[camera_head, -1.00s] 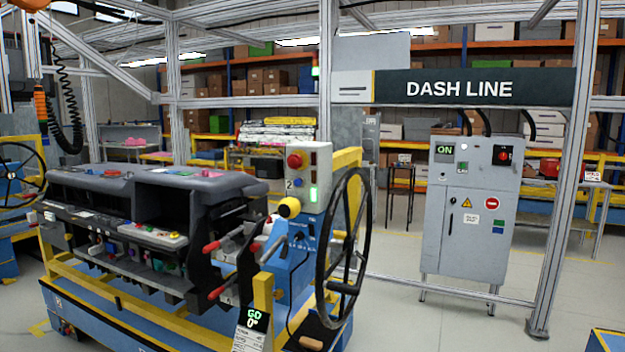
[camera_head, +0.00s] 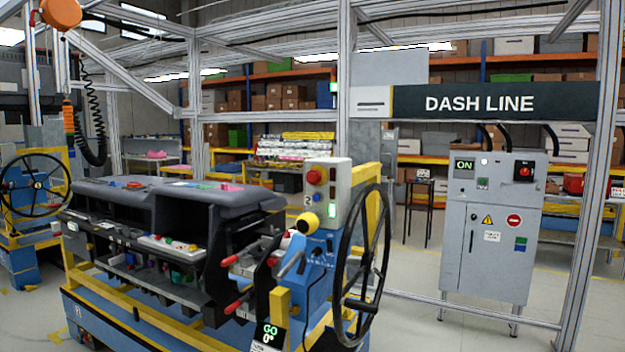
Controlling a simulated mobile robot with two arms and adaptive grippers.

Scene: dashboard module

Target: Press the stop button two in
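A red stop button (camera_head: 314,177) sits at the top of a grey control box (camera_head: 341,181) marked "2", at the right end of the dashboard carrier. Below it on the box are a small blue button (camera_head: 314,198) and a lit green indicator (camera_head: 332,211). A yellow ball knob (camera_head: 308,221) stands just under the box. The red button faces me and nothing covers it. I cannot tell from this distance how far in it sits. Neither of my grippers shows in the head view.
A large black handwheel (camera_head: 365,265) stands right of the box. The dashboard module (camera_head: 180,195) rests on a blue and yellow carrier (camera_head: 135,330). A grey "ON" cabinet (camera_head: 490,240) stands behind right, beneath the DASH LINE sign. Floor between carrier and cabinet looks clear.

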